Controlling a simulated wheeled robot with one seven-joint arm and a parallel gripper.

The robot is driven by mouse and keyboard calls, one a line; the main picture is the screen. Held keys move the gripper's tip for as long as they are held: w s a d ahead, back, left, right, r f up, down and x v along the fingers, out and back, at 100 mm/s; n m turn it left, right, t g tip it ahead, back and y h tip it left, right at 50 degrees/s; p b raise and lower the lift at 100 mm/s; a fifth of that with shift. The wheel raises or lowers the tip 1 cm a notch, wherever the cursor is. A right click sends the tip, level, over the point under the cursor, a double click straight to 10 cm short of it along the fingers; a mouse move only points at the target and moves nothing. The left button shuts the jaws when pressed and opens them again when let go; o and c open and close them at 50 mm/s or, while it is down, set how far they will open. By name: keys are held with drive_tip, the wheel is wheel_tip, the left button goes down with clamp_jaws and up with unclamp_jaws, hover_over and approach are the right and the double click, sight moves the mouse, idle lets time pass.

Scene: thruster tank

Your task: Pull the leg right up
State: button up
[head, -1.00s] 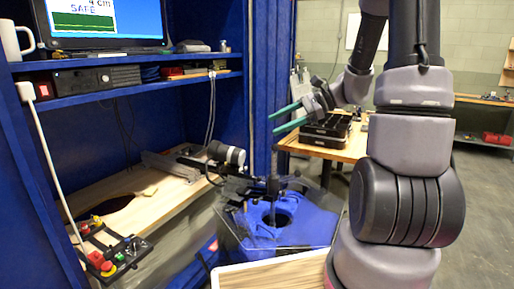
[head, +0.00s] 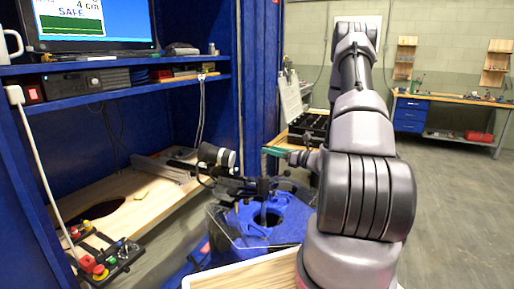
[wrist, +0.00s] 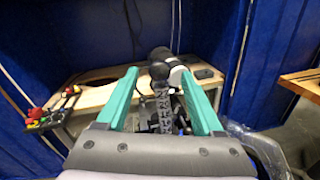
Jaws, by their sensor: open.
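The blue tank (head: 290,222) stands at the bottom centre of the head view, with a round opening in its top. A dark upright post (head: 263,205), which looks like the leg, rises there. In the wrist view a grey toothed or perforated bar (wrist: 163,105) with a dark round knob (wrist: 159,71) shows between my fingers, probably the same leg. My gripper (head: 272,151) has teal fingers, spread apart and empty; in the wrist view (wrist: 163,85) they flank the bar without visible contact. In the head view my gripper is above and slightly right of the post.
A black and white cylinder (head: 217,155) sits beside the tank's top. A wooden bench (head: 135,205) in the blue frame holds a control box (head: 108,258). The monitor (head: 95,22) reads SAFE and 4 cm. Black trays (head: 308,128) stand on a table behind my arm.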

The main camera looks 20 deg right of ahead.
drive_tip(key=x, duration=0.7)
drive_tip(key=shift+r, duration=0.1)
clamp_jaws()
idle(1.2)
